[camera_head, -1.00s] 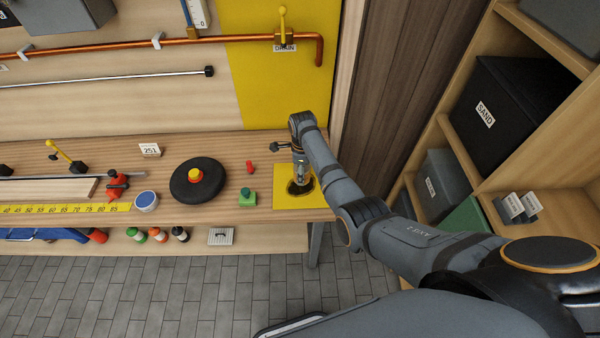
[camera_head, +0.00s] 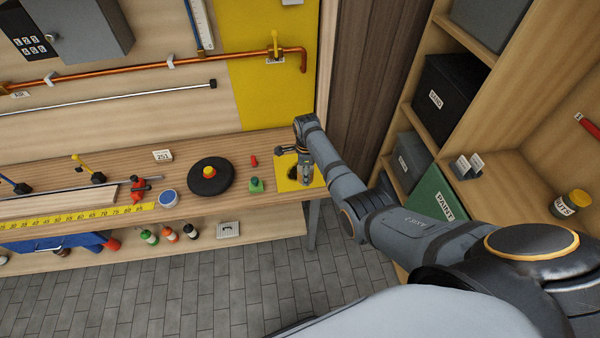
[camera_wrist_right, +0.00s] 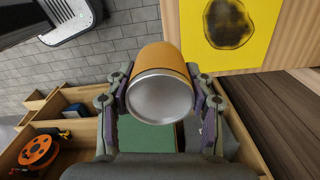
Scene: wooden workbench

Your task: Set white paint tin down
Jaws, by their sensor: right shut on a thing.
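My right gripper (camera_wrist_right: 158,108) is shut on a tin (camera_wrist_right: 160,85), with a finger on each side of it. The tin has an orange-tan side and a silvery metal round end facing the camera; I see no white on it. In the head view my right gripper (camera_head: 306,178) is over the yellow sheet (camera_head: 314,184) at the bench's right end, and the tin is hard to make out there. The sheet's dark round stain shows in the wrist view (camera_wrist_right: 230,25), beside the tin in the picture. Whether the tin touches anything is unclear. My left gripper is not in view.
Shelves at right hold a black box (camera_head: 440,98) and a green paint box (camera_head: 437,200).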

